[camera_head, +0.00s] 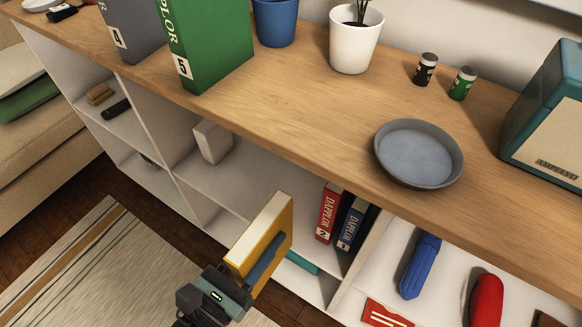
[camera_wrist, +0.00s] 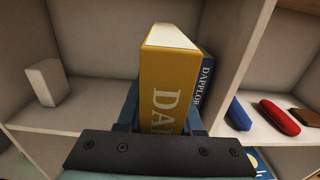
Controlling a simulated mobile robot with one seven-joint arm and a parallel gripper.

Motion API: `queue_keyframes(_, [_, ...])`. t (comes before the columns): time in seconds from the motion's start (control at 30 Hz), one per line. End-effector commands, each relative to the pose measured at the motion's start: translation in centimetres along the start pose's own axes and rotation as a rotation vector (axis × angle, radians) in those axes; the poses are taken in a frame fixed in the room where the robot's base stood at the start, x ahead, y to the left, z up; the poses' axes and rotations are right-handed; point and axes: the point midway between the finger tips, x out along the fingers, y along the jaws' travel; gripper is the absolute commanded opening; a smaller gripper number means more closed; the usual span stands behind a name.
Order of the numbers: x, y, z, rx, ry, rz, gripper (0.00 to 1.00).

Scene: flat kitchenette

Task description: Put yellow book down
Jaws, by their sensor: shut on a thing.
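The yellow book (camera_head: 262,235) is upright and held between the fingers of my gripper (camera_head: 262,262), in front of the white shelf unit. In the wrist view the yellow book (camera_wrist: 172,85) stands between my gripper's fingers (camera_wrist: 160,122), its lettered spine facing the camera. Behind it is a shelf compartment (camera_head: 250,185) with a red book (camera_head: 328,212) and a dark blue book (camera_head: 352,224) at its right end. The dark blue book (camera_wrist: 204,82) shows partly behind the yellow one in the wrist view; the red book is hidden there. I cannot tell whether the yellow book touches the shelf.
A white block (camera_head: 212,142) sits at the compartment's left. The right compartment holds a blue case (camera_head: 420,265) and a red case (camera_head: 486,300). The wooden top (camera_head: 300,110) carries a grey bowl (camera_head: 418,153), pots, jars and large books. The compartment's middle is free.

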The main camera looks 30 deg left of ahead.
Motion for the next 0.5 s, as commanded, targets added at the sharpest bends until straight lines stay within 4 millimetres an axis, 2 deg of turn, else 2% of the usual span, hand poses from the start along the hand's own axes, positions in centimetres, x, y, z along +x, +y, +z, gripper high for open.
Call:
queue_keyframes(0.17, [2.3, 0.1, 0.2, 0.002, -0.008, -0.002, 0.00])
queue_keyframes(0.5, [11.2, 0.1, 0.2, 0.002, -0.008, -0.002, 0.00])
